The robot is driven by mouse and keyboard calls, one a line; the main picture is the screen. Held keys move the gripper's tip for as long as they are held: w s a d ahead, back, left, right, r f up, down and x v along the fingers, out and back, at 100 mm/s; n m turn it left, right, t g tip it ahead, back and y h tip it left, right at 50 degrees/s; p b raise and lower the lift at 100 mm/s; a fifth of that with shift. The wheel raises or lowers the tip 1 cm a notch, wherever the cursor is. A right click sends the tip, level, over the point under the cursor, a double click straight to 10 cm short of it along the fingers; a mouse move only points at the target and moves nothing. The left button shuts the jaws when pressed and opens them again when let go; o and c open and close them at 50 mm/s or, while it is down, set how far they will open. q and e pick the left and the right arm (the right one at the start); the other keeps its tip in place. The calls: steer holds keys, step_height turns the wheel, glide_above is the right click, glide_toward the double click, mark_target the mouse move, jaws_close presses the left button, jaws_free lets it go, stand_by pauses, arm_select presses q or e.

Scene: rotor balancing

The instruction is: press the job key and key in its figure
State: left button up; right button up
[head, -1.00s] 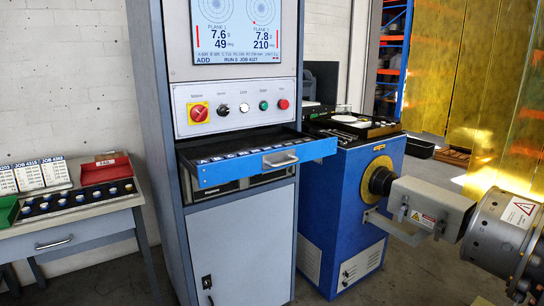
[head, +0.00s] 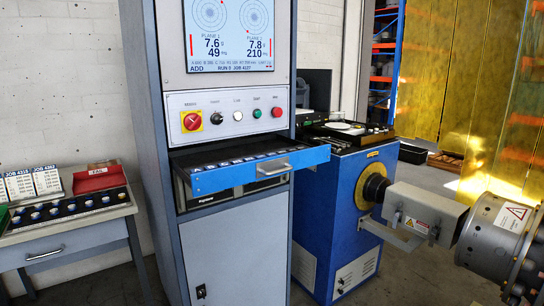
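The screen (head: 228,32) of the grey cabinet reads PLANE 1 7.6 and 49, PLANE 2 7.8 and 210. Its bottom line shows ADD, RUN 0 and what looks like JOB 4127. Below the button panel (head: 232,115), a blue-fronted drawer (head: 250,174) stands pulled out. A row of pale keys or pieces (head: 238,159) lies in its dark tray; their markings are too small to read. No separate job key can be told apart. Job cards (head: 32,183) stand on the side table at left, partly cut off by the picture edge. Neither of my grippers is in view.
The drawer juts out from the cabinet (head: 233,256). A blue machine (head: 340,205) stands right of it, with a grey shaft housing (head: 422,212) sticking out. The side table (head: 75,233) holds a red tray (head: 98,178) and a row of dark pieces. The floor in front shows some clear room.

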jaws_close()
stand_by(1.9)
